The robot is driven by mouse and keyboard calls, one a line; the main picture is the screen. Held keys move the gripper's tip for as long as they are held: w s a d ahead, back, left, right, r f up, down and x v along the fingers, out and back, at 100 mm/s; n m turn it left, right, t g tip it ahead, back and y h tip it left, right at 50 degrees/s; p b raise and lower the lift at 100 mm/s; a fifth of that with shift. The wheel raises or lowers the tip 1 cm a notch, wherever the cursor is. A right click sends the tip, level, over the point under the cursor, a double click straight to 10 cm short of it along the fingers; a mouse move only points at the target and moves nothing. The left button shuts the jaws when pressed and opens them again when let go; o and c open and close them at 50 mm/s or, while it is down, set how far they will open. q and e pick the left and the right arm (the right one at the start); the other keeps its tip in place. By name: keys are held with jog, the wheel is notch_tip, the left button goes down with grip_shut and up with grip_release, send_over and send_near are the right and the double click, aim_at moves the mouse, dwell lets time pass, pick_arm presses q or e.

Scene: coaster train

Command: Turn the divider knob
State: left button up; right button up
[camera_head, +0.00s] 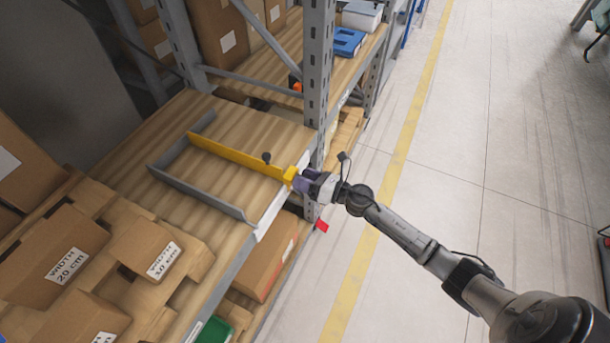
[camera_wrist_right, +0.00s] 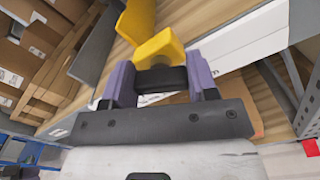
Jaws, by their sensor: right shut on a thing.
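A yellow divider (camera_head: 235,154) runs across the wooden shelf board toward the aisle. My right gripper (camera_head: 303,183), with purple fingers, is at that end. In the wrist view the fingers (camera_wrist_right: 160,82) stand on either side of a dark piece just below the yellow part, and they are shut on the knob. How far they cover it is partly hidden. My left gripper is not in view.
A grey rail (camera_head: 205,194) lies nearer on the shelf, with bare board between it and the divider. A grey rack post (camera_head: 318,75) rises close behind my right gripper. Cartons (camera_head: 62,250) marked with widths stand at the lower left. The aisle floor (camera_head: 480,130) is clear.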

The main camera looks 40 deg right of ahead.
jog(key=m+p, duration=0.2)
jog(key=m, duration=0.1)
jog(key=shift+r+m, duration=0.1)
jog(key=shift+m, duration=0.3)
jog(key=m+p, duration=0.1)
jog(key=m, duration=0.1)
jog(key=shift+m, duration=0.4)
jog(key=m+p, duration=0.2)
jog(key=m, duration=0.2)
jog(key=shift+d, duration=0.1)
jog(key=shift+f+m+p, duration=0.2)
jog(key=shift+m+p, duration=0.2)
jog(key=shift+f+m, duration=0.1)
jog(key=shift+m, duration=0.2)
jog(key=o, duration=0.9)
jog(key=shift+o, duration=0.2)
